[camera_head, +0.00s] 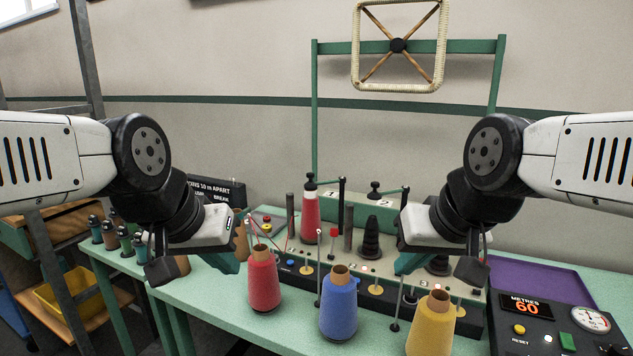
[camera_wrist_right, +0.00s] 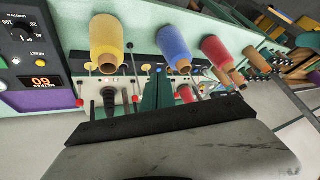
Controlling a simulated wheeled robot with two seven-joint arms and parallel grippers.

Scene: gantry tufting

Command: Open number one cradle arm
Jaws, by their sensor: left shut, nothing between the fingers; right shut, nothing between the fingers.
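The green-topped winding machine (camera_head: 350,212) stands at the middle of the bench, with a "1" marked near its left end. The left cradle arm (camera_head: 326,182) is dark, with a black knob, and sits over a red wound cone (camera_head: 310,218). A second such arm (camera_head: 390,190) is to its right, above a bare black cone (camera_head: 371,240). My left gripper (camera_head: 224,262) is shut and empty, left of the machine and apart from the arm. My right gripper (camera_head: 408,263) is shut and empty, in front of the machine's right part; its teal fingers show in the right wrist view (camera_wrist_right: 157,95).
Red (camera_head: 264,282), blue (camera_head: 338,305) and yellow (camera_head: 432,325) thread cones stand along the front. Thin thread guides (camera_head: 319,262) rise between them. A metre counter (camera_head: 527,305) is at the right, beside a purple mat (camera_head: 540,275). Several small bobbins (camera_head: 110,236) stand at the left.

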